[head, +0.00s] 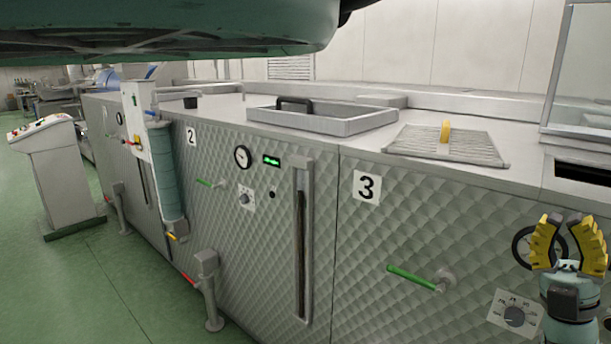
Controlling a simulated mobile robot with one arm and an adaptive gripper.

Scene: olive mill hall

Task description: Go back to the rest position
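My gripper (565,222) is at the lower right of the head view, pointing up, with two yellow ribbed fingers. The fingers stand apart with a gap between them and nothing held. It is in front of the quilted metal front of machine section 3 (400,225), partly covering a round dial (522,247) there. I cannot tell how far it is from the panel.
A green-handled valve (412,278) and a knob (514,317) stick out left of my gripper. On top are a grate (470,150) with a yellow handle and an open hatch frame (345,122). A control console (62,175) stands far left. Green floor (110,270) is clear at left.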

